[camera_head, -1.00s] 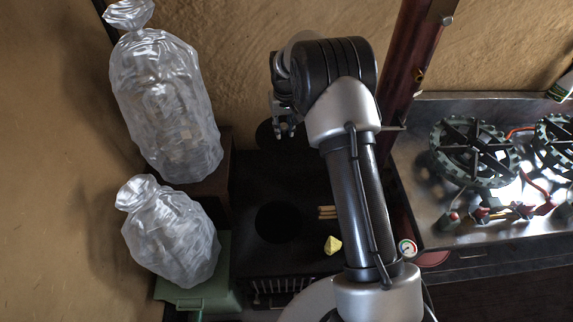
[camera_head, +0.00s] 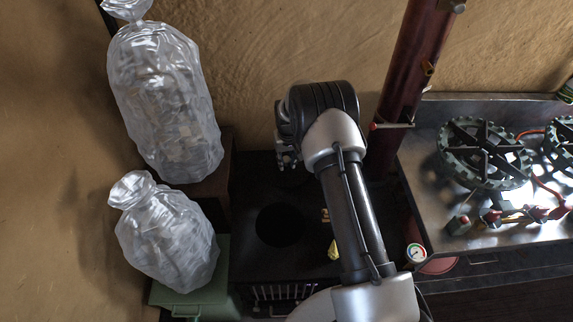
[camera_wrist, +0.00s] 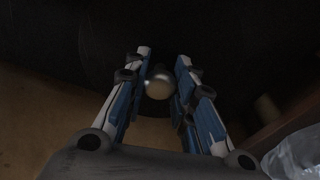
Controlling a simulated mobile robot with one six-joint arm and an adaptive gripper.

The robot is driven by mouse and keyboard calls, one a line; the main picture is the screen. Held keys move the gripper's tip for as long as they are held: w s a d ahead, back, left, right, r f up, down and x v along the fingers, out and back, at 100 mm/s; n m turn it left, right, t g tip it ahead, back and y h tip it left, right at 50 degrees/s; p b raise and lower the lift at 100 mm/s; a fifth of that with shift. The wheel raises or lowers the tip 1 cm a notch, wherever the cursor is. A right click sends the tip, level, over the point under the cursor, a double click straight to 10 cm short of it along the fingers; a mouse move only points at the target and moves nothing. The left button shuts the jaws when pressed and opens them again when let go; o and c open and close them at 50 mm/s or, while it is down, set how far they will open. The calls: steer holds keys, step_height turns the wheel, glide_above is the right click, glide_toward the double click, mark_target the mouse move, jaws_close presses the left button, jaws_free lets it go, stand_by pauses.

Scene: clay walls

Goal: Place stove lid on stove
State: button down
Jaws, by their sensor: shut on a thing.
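The black stove (camera_head: 245,262) stands low in the middle of the head view, with a dark round opening (camera_head: 280,226) in its top. My gripper (camera_head: 287,163) is above the stove's back part, beyond the opening. In the wrist view my gripper (camera_wrist: 160,80) is shut on the round knob (camera_wrist: 159,86) of the stove lid. The lid's dark disc (camera_wrist: 145,40) blends into the black stove there. In the head view the lid is hard to tell from the stove, and my wrist partly hides it.
Two clear plastic bags (camera_head: 165,100) (camera_head: 165,235) stand at left, the nearer on a green box (camera_head: 190,300). A yellow lump (camera_head: 333,249) lies on the stove's right side. A red-brown post (camera_head: 412,70) and a burner counter (camera_head: 440,215) with a gauge (camera_head: 415,253) are at right.

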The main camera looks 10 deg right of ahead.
steer(key=shift+f, duration=0.75)
steer(key=shift+f+b, duration=0.25)
steer(key=shift+b, duration=0.05)
steer(key=c, duration=1.3)
jaws_free()
steer(key=shift+c, duration=0.2)
steer(key=shift+r, duration=0.15)
